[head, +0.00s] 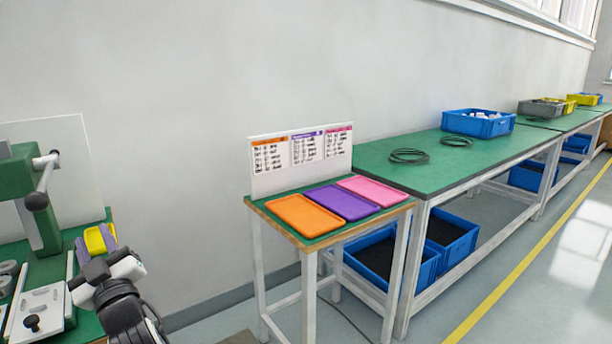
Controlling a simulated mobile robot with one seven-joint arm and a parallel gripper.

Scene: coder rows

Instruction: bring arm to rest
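My arm (130,310), black and white, reaches up from the bottom left of the head view. My gripper (96,244) is at its far end, over the green bench with the machine. Two grey-purple finger-like parts show there, with a yellow piece (95,240) between them. I cannot tell whether the fingers grip this piece or whether it lies behind them.
A lever machine (40,200) stands close left of my gripper. Right of my arm, a small table carries orange (304,215), purple (343,202) and pink (373,190) trays before a sign board (300,160). Green workbenches (450,165) with bins line the wall.

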